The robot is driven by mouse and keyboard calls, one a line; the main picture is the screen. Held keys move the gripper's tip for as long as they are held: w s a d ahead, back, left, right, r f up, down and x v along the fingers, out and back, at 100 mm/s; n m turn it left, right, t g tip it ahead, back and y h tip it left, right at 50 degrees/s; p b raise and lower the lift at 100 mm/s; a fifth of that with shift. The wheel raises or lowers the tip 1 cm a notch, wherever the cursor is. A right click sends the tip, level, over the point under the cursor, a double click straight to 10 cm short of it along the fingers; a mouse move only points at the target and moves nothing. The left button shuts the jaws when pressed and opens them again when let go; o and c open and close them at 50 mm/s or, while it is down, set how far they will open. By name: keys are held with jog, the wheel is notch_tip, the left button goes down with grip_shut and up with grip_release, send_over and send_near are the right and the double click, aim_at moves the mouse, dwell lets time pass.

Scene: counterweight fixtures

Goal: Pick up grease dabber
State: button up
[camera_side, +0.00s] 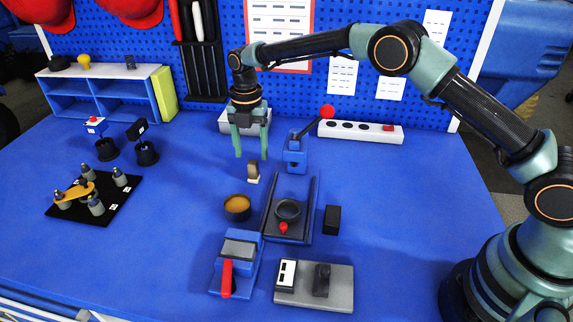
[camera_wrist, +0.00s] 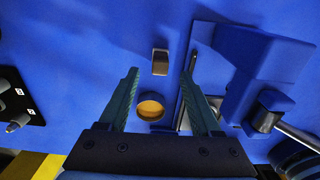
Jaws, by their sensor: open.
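A small upright brown block with a pale foot (camera_side: 253,172) stands on the blue table; I take it for the grease dabber, though its shape does not make this certain. In the wrist view the brown block (camera_wrist: 160,62) appears just beyond and between my fingertips. My gripper (camera_side: 251,156) points down above it, open and empty, with the tips apart from it. In the wrist view, my gripper's two green fingers (camera_wrist: 160,76) are spread wide. A round dark cup with an ochre filling (camera_side: 237,206) stands nearer the front, and shows between the fingers in the wrist view (camera_wrist: 151,108).
A blue lever fixture (camera_side: 295,157) stands close right of my gripper. A railed tray with a black ring (camera_side: 288,210), a black block (camera_side: 333,219) and a red-handled clamp (camera_side: 236,262) lie nearer the front. A black plate with posts (camera_side: 93,199) is at left. Table between is clear.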

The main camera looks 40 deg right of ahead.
aim_at(252, 162)
notch_tip(252, 162, down, 5)
jog(key=shift+f, duration=0.1)
grip_shut()
